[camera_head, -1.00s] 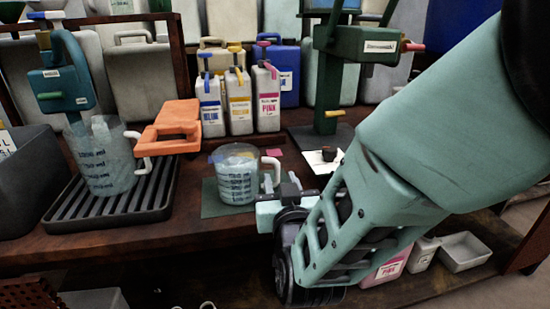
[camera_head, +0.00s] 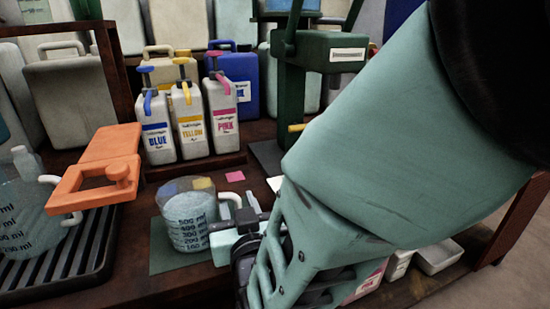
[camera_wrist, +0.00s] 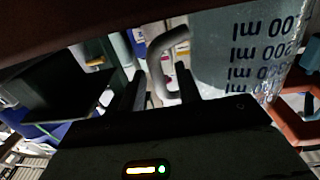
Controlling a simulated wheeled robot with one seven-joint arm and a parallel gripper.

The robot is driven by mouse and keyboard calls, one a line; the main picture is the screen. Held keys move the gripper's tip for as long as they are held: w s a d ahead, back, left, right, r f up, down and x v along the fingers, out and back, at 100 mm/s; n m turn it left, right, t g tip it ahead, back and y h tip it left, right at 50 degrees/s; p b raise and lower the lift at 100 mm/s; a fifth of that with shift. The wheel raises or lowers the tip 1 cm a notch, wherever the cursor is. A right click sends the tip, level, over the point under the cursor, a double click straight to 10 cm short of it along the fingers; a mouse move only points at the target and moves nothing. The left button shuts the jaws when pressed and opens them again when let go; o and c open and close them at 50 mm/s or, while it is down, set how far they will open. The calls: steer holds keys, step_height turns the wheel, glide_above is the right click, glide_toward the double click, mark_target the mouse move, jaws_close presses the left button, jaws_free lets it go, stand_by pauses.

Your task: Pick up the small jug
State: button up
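The small jug (camera_head: 188,222) is clear with dark ml markings and a pale handle, and stands upright on a dark green mat (camera_head: 165,257). In the wrist view its wall (camera_wrist: 240,50) fills the upper right, upside down. Its handle (camera_wrist: 160,62) reaches in between the two dark fingers of my gripper (camera_wrist: 161,75). The fingers are apart, with gaps on both sides of the handle. In the head view my gripper (camera_head: 245,213) is at the jug's right, on the handle side. Whether a finger touches the handle cannot be told.
A larger jug (camera_head: 20,225) stands on a ribbed black tray (camera_head: 100,240) at left. Blue, yellow and pink labelled bottles (camera_head: 188,120) stand behind. A green stand (camera_head: 325,50) rises at the back right.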

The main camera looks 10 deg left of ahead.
jaws_close()
steer(key=shift+r, duration=0.15)
